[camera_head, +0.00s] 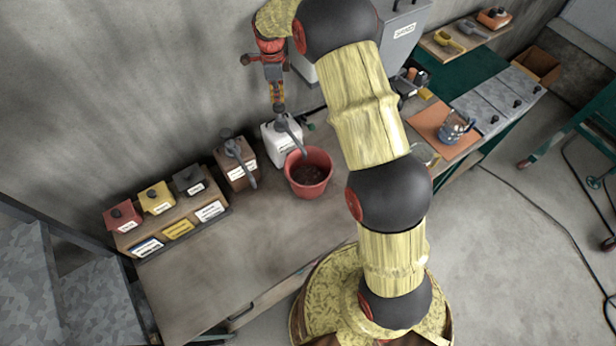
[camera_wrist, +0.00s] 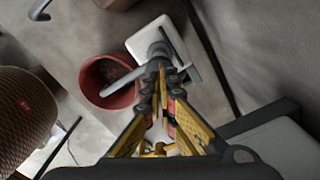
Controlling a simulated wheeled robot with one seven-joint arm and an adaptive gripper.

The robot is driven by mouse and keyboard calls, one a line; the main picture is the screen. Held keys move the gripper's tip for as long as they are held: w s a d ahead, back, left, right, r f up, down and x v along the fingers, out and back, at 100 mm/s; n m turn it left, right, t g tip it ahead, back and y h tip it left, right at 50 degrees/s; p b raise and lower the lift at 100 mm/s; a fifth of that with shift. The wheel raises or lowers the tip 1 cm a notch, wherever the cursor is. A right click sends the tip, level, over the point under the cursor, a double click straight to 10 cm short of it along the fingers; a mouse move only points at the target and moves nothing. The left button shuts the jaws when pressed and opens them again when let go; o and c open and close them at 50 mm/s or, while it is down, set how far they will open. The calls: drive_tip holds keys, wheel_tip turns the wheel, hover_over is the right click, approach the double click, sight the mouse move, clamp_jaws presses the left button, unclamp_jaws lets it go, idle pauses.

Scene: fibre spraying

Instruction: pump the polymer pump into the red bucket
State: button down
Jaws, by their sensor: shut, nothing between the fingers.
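The white pump container (camera_head: 278,145), with a dark grey pump head and spout (camera_head: 291,130), stands against the wall on the bench. Its label is too small to read. The red bucket (camera_head: 309,186) stands just in front of it, with dark contents, and the spout reaches over its rim. In the wrist view, the bucket (camera_wrist: 89,80) lies left of the white container (camera_wrist: 149,33), with the spout (camera_wrist: 121,83) across it. My gripper (camera_head: 279,107) points down, shut and empty, right above the pump head. In the wrist view its fingertips (camera_wrist: 163,74) overlap the pump head; contact cannot be told.
A brown pump container (camera_head: 236,174) stands to the left. A wooden rack (camera_head: 178,235) farther left holds red, yellow and grey boxes. A grey cabinet (camera_head: 402,32) and an orange board (camera_head: 430,120) with a jug lie right. The bench front (camera_head: 230,275) is clear.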

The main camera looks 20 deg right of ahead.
sight(279, 107)
drive_tip(key=shift+f+b, duration=1.25)
drive_tip(key=shift+f, duration=1.1)
drive_tip(key=shift+r, duration=0.1)
drive_tip(key=shift+r+p, duration=1.15)
drive_tip(key=shift+r, duration=1.3)
drive_tip(key=shift+f, duration=0.25)
